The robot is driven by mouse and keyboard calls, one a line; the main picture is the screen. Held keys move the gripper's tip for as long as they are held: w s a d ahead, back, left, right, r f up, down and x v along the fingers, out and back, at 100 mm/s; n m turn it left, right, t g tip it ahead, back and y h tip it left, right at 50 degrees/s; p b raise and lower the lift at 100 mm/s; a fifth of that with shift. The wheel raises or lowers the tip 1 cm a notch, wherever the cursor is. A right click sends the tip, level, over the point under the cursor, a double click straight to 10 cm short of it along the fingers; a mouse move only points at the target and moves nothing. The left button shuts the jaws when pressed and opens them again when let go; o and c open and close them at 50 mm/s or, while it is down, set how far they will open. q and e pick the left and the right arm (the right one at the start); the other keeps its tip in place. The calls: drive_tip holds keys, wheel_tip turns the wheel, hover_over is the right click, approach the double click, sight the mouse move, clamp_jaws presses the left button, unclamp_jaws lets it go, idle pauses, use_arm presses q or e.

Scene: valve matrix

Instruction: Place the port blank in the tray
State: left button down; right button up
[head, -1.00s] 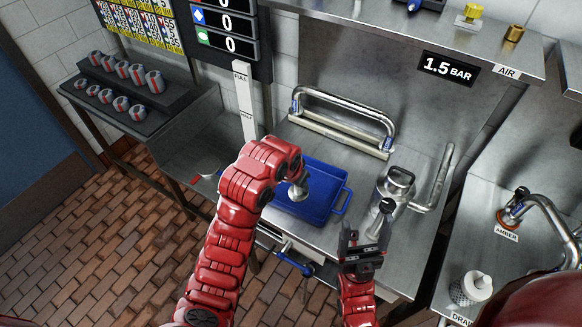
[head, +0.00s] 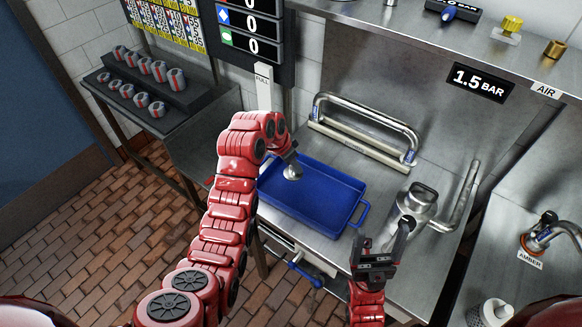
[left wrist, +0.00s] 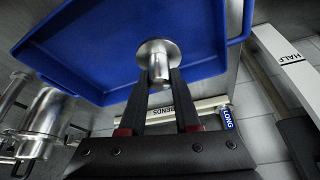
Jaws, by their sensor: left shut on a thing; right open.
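The port blank (head: 292,172) is a small shiny metal piece with a round flange and a short stem. My left gripper (head: 291,157) is shut on it, over the back left part of the blue tray (head: 320,190). In the left wrist view the two fingers (left wrist: 160,82) grip the stem of the blank (left wrist: 158,60), and the blue tray (left wrist: 95,50) lies behind it. I cannot tell whether the blank touches the tray floor. The rest of the tray looks empty. My right gripper (head: 385,240) is open and empty, right of the tray's front corner.
A lidded metal can (head: 415,203) stands right of the tray, beside a bent pipe (head: 458,200). A long pipe handle (head: 365,125) lies behind the tray. A blue-handled valve (head: 303,272) sits below the bench front. A rack of several fittings (head: 140,85) stands at left.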

sight(291, 170)
use_arm(q)
drive_tip(key=shift+w+a+r, duration=0.1)
drive_tip(key=shift+w+a, duration=0.25)
drive_tip(key=shift+a, duration=0.05)
wheel_tip(291, 170, down, 4)
drive_tip(key=p, duration=0.2)
drive_tip(key=shift+r+p, duration=0.2)
drive_tip(key=shift+p, duration=0.2)
drive_tip(key=shift+f, duration=0.15)
drive_tip(key=shift+w+f+b, duration=0.1)
drive_tip(key=shift+f+b, duration=0.05)
drive_tip(key=shift+b, duration=0.25)
drive_tip(key=c, duration=0.6)
unclamp_jaws()
drive_tip(key=shift+r, duration=0.2)
